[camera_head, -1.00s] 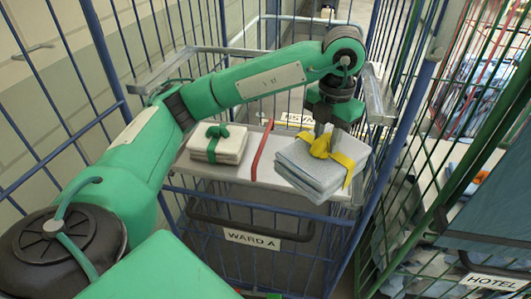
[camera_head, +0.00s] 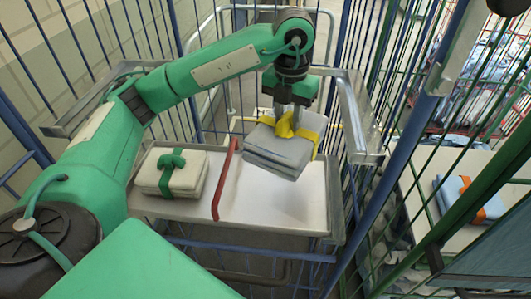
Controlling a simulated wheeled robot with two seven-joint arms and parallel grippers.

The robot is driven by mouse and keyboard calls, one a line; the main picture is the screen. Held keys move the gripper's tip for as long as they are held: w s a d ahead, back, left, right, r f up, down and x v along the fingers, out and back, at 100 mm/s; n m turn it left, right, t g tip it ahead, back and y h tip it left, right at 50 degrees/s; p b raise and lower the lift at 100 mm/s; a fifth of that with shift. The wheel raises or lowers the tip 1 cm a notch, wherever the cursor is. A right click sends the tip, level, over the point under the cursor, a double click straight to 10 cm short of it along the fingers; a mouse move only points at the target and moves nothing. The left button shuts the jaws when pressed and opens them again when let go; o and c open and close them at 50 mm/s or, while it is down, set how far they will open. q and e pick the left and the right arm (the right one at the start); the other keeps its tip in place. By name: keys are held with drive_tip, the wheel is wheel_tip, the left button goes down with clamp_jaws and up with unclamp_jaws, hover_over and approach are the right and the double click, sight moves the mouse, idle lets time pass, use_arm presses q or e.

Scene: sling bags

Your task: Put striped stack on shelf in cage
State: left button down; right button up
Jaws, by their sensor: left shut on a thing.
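My left gripper (camera_head: 291,112) is shut on the yellow ribbon knot (camera_head: 286,127) of a grey-blue folded stack (camera_head: 281,152). I cannot make out stripes on it. The stack hangs slightly tilted over the back right part of the white shelf (camera_head: 275,205) in the blue wire cage (camera_head: 335,215); its near corner appears to be above the shelf surface. A cream stack with a green ribbon (camera_head: 172,172) lies on the shelf's left part. My right gripper is out of view.
A red divider (camera_head: 226,180) splits the shelf between the cream stack and the held stack. Metal rails (camera_head: 352,120) edge the cage. The shelf's front right is bare. A green cage at right holds a blue stack with an orange ribbon (camera_head: 468,198).

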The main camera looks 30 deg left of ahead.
use_arm(q)
wheel_tip(320, 180, down, 5)
drive_tip(key=shift+r+p, duration=0.2)
drive_tip(key=shift+p, duration=0.55)
wheel_tip(320, 180, down, 13)
drive_tip(key=p, duration=0.3)
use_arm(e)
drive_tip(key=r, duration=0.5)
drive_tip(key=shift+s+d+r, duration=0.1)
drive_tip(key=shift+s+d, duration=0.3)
use_arm(q)
drive_tip(key=shift+w, duration=0.1)
drive_tip(key=c, duration=1.1)
unclamp_jaws()
